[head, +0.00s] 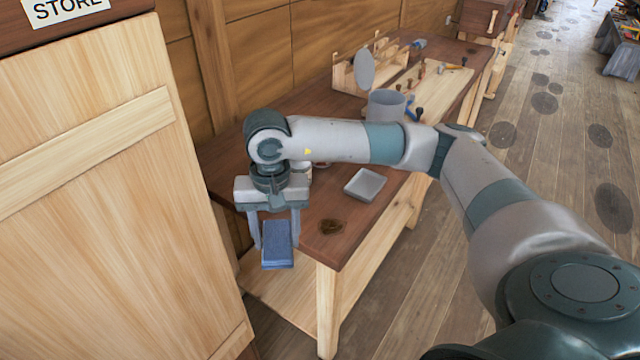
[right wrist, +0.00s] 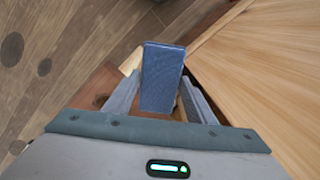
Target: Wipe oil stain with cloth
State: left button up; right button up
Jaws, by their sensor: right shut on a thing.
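A folded blue cloth (head: 278,246) hangs between the fingers of my right gripper (head: 275,238), which is shut on it. The cloth also fills the middle of the right wrist view (right wrist: 162,78). Gripper and cloth are held in the air by the near left end of the workbench. A dark brown oil stain (head: 331,227) lies on the bench top near its front corner, to the right of the cloth and apart from it. My left gripper is not in view.
A pale wooden cabinet (head: 100,210) stands close at the left. The plank floor at the right has dark round spots.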

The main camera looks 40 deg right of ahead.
jog(key=w+d+f+m+p, duration=0.1)
jog(key=w+d+m, duration=0.3)
jog(key=d+m, duration=0.4)
jog(key=w+d+f+m+p, duration=0.2)
jog(key=w+d+m, duration=0.3)
jog(key=d+m, duration=0.4)
jog(key=shift+d+p, duration=0.3)
jog(key=shift+d, duration=0.15)
jog(key=shift+f, duration=0.15)
